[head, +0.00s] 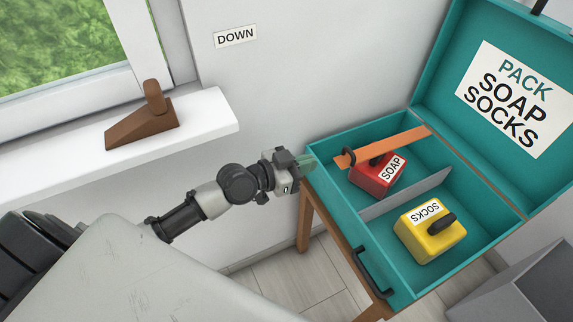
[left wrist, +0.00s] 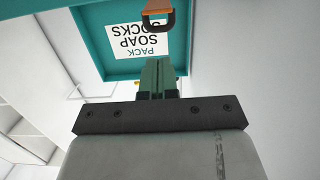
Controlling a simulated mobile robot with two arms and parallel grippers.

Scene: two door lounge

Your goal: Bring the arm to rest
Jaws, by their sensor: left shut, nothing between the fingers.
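My left arm comes in from the left in the head view. Its gripper (head: 307,161) is at the left corner of the open teal case, close to the rim; I cannot tell whether it touches. The green fingers are shut with nothing between them, and they also show together in the left wrist view (left wrist: 157,80). My right gripper is in neither view.
The teal case (head: 343,229) stands open on a wooden stand (head: 304,222). It holds a red SOAP block (head: 372,181), an orange strip (head: 400,143) and a yellow SOCKS block (head: 432,240). A brown wedge (head: 140,131) sits on the white sill (head: 205,124). A grey box (head: 535,285) stands lower right.

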